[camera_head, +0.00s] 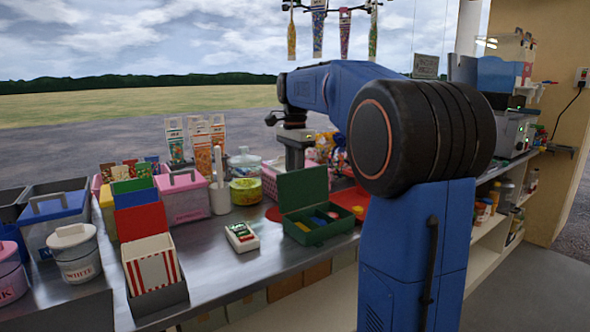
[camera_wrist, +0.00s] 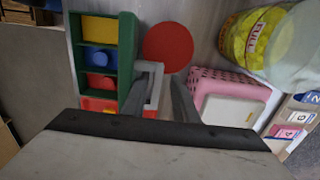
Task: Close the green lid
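The green lid (camera_head: 302,187) stands open, raised along the far side of the green box (camera_head: 318,236) on the counter. The box holds blue and yellow pieces. In the wrist view, the box's compartments (camera_wrist: 98,70) show yellow, blue and red contents, and the lid (camera_wrist: 127,48) is a dark green strip along the right. My gripper (camera_head: 295,146) is just above and behind the lid in the head view. In the wrist view its fingers (camera_wrist: 165,80) are apart with nothing seen between them, beside the lid's lower end. I cannot tell whether they touch it.
A red disc (camera_wrist: 168,47) lies behind the lid. A pink basket (camera_wrist: 225,90) and yellow tub (camera_wrist: 250,35) are to its right. A white-and-green packet (camera_head: 241,237) lies on the counter (camera_head: 225,285). A pink box (camera_head: 183,198) and other containers crowd the left.

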